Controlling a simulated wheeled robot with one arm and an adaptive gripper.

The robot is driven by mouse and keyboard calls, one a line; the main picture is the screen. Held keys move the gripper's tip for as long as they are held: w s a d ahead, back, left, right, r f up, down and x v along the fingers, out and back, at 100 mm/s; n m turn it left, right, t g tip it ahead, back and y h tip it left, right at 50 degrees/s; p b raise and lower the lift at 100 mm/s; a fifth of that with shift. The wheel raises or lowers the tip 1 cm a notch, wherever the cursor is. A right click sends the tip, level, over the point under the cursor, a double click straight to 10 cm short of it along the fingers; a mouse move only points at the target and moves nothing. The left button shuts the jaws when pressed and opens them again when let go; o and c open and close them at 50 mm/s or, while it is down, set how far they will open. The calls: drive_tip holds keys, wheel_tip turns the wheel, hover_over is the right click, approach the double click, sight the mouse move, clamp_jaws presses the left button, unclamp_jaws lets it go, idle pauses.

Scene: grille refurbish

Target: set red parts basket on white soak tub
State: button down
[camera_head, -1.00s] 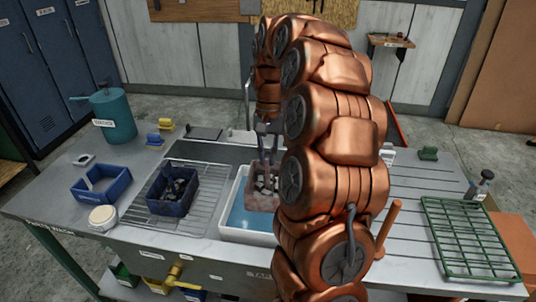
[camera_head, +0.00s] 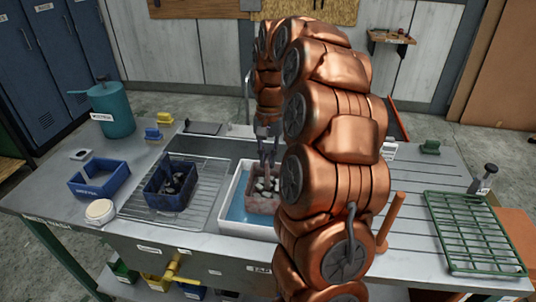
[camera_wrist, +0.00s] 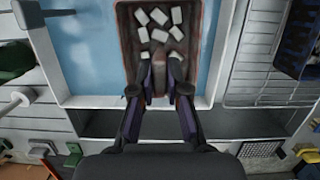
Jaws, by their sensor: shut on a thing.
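The red parts basket (camera_head: 262,205) is a dull reddish box holding several pale blocks. It is within the outline of the white soak tub (camera_head: 247,232), which has blue liquid in it. My gripper (camera_head: 267,164) reaches down from above and is shut on the basket's far wall. In the wrist view the fingertips (camera_wrist: 160,86) hold the wall of the basket (camera_wrist: 126,40), beside the rim of the tub (camera_wrist: 96,102). I cannot tell whether the basket touches the tub's bottom. My arm hides the tub's right part in the head view.
Left of the tub is a wire rack (camera_head: 140,208) with a dark blue basket (camera_head: 170,190) of parts. Another blue bin (camera_head: 98,181), a round white container (camera_head: 100,211) and a teal can (camera_head: 113,112) stand farther left. A green rack (camera_head: 475,235) lies at right.

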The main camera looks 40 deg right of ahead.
sight(268, 187)
drive_tip(key=shift+f+b, duration=2.1)
drive_tip(key=shift+f, duration=2.55)
drive_tip(key=shift+f+b, duration=0.6)
drive_tip(key=shift+b, duration=0.25)
idle(0.7)
drive_tip(key=c, duration=1.1)
unclamp_jaws()
drive_tip(key=o, duration=0.6)
drive_tip(key=shift+r, duration=0.1)
